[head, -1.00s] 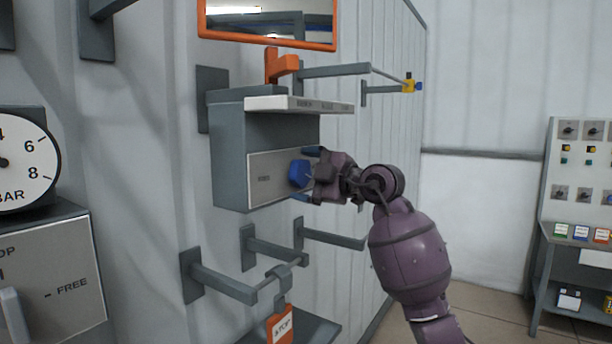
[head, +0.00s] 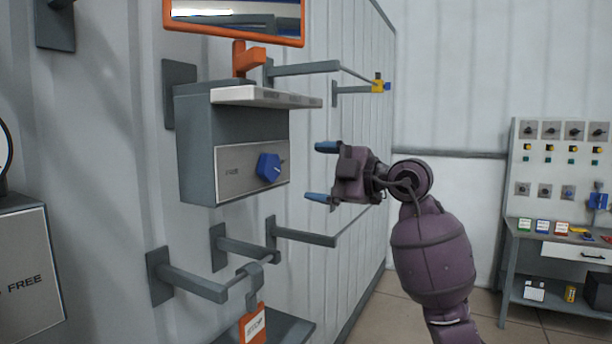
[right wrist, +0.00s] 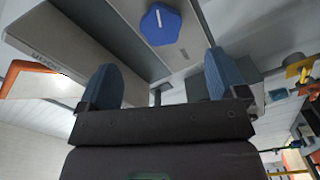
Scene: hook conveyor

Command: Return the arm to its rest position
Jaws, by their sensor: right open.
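My right gripper (head: 322,172) is open and empty, with blue fingertips spread apart. It is to the right of the grey wall box and clear of the blue knob (head: 269,167) on the box's front plate. In the right wrist view the two blue fingers (right wrist: 160,82) stand wide apart, and the blue knob (right wrist: 160,23) with its white pointer line lies beyond them. My purple right arm reaches up from the lower right of the head view. My left gripper is not in view.
The grey box (head: 195,150) has a pale shelf (head: 265,97) above its plate. An orange-framed mirror (head: 240,35) hangs above. Grey brackets (head: 190,280) stick out below, one with an orange tag (head: 253,325). A bench with control panel (head: 560,230) stands far right.

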